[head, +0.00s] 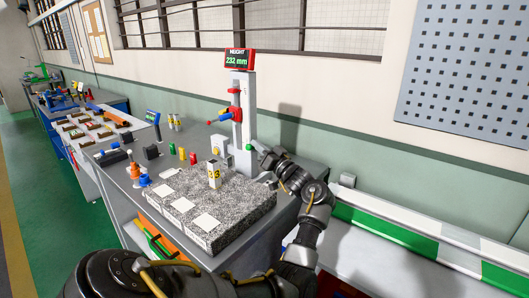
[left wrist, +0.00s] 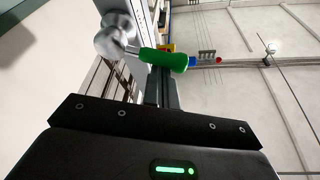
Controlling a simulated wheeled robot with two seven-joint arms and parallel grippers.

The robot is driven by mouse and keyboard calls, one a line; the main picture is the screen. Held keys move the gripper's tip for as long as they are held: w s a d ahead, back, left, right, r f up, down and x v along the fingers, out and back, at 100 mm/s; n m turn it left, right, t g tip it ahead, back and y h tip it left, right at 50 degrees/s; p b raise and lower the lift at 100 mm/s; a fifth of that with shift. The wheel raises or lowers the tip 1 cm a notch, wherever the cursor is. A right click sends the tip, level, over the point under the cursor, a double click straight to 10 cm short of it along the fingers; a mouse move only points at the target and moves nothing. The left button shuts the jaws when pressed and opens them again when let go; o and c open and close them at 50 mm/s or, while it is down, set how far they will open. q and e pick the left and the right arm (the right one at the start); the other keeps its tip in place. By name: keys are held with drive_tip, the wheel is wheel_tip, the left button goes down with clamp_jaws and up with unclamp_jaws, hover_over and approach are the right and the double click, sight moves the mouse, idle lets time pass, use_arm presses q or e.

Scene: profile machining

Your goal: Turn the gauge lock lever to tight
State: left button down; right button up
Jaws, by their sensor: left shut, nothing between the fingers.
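The height gauge (head: 237,110) stands upright at the back of the bench, with a red display (head: 238,60) reading "HEIGHT 232 mm". Low on its column is a small green part (head: 249,147), which seems to be the lock lever's grip. In the left wrist view the green grip (left wrist: 163,60) lies across, just beyond my fingertips, beside a round silver knob (left wrist: 113,36). My left gripper (head: 262,151) is shut and empty, right beside the green grip. I cannot tell whether they touch. My right gripper is not in view.
A speckled granite plate (head: 245,207) with white cards and a block marked 33 (head: 214,175) lies in front of the gauge. Small coloured pieces and an orange-blue item (head: 139,174) stand to the left. The wall is close behind.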

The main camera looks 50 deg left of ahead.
use_arm(q)
drive_tip(key=shift+s+f+n+g+b, duration=0.3)
drive_tip(key=shift+f+n+g+b, duration=0.25)
drive_tip(key=shift+n, duration=0.45)
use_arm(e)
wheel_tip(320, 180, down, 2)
use_arm(q)
drive_tip(key=shift+s+f, duration=0.1)
drive_tip(key=shift+f, duration=0.1)
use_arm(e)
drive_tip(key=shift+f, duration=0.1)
use_arm(q)
drive_tip(key=shift+r, duration=0.15)
